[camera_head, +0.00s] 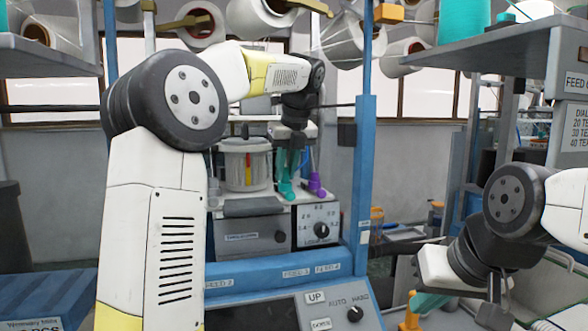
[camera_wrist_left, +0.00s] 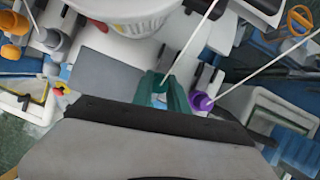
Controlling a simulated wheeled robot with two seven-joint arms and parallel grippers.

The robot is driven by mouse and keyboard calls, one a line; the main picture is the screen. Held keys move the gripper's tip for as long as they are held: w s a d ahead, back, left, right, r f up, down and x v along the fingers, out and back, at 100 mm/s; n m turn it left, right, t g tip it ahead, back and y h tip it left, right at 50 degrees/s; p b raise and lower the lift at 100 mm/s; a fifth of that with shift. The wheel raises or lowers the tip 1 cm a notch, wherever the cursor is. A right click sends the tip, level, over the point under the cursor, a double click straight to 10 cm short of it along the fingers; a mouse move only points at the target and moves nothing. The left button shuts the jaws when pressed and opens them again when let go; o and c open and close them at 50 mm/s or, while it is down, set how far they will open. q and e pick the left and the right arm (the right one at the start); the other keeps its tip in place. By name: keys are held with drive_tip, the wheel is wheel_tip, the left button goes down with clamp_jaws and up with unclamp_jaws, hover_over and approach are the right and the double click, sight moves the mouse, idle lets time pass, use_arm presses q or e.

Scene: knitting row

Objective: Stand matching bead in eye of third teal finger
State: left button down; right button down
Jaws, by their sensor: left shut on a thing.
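My left gripper (camera_head: 291,160) reaches down over the machine top from the left. In the left wrist view, it (camera_wrist_left: 168,98) is shut on a teal piece (camera_wrist_left: 161,84), with a thin white strand or rod rising from it. A teal foot-shaped part (camera_head: 287,190) shows just under the gripper in the head view. A purple finger-like part (camera_head: 316,186) stands close on its right, apart from the gripper; it also shows in the left wrist view (camera_wrist_left: 202,102). A separate bead and the eye cannot be made out. My right gripper (camera_head: 445,290) is low at right, partly hidden.
A white ribbed tub (camera_head: 245,165) stands left of the left gripper. A blue post (camera_head: 364,180) rises on the right. A dial panel (camera_head: 318,224) is below. An orange part (camera_head: 409,314) is near my right gripper. Yarn cones (camera_head: 340,45) hang above.

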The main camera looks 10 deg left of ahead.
use_arm(q)
drive_tip(key=shift+f, duration=0.15)
drive_tip(key=c, duration=1.2)
unclamp_jaws()
drive_tip(key=shift+c, duration=0.2)
drive_tip(key=v, duration=0.7)
drive_tip(key=s+a+f+n+t+h, duration=0.1)
drive_tip(key=s+a+f+n, duration=0.1)
drive_tip(key=s+f+n, duration=0.4)
drive_tip(key=s+a+f+n+h, duration=0.1)
drive_tip(key=s+f+n, duration=0.6)
drive_tip(key=s+n, duration=0.7)
drive_tip(key=shift+s+a+n+t+h, duration=0.3)
drive_tip(key=shift+a+n+t+h, duration=0.15)
drive_tip(key=shift+h, duration=0.35)
drive_tip(key=s+f+n, duration=0.4)
drive_tip(key=f+n, duration=0.1)
drive_tip(key=s+f+n+h, duration=0.1)
drive_tip(key=s+f+n, duration=0.1)
drive_tip(key=shift+d+f+n+t, duration=0.25)
drive_tip(key=shift+d+n, duration=0.05)
drive_tip(key=shift+n, duration=0.05)
drive_tip(key=shift+c, duration=0.2)
